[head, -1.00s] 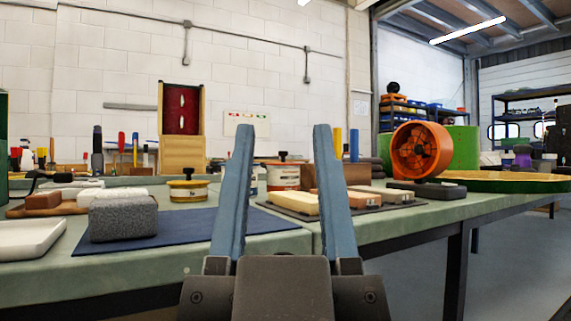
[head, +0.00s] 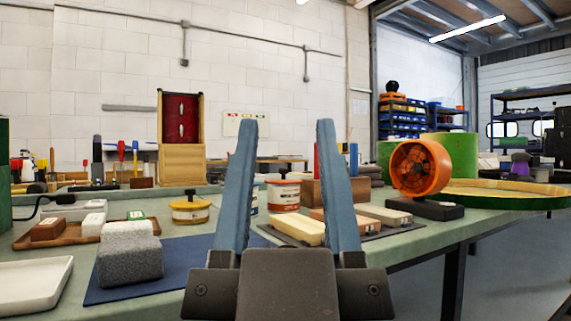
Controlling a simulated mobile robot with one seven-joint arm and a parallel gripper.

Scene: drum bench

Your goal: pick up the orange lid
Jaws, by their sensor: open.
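An orange-red lid (head: 283,182) with a small dark knob on top sits on a white tub (head: 284,197) with a red printed label. The tub stands on the bench beyond my gripper and shows between its fingers. My gripper (head: 285,125) points forward with its two blue fingers wide apart and nothing between them. The lid is farther away than the fingertips and apart from them. The left finger hides part of another container just left of the tub.
A yellow tin (head: 190,209) with a dark knob stands left. A grey block (head: 128,262) rests on a blue mat (head: 187,272). Pale bars (head: 297,229) lie in front of the tub. An orange fan-like drum (head: 420,168) stands right.

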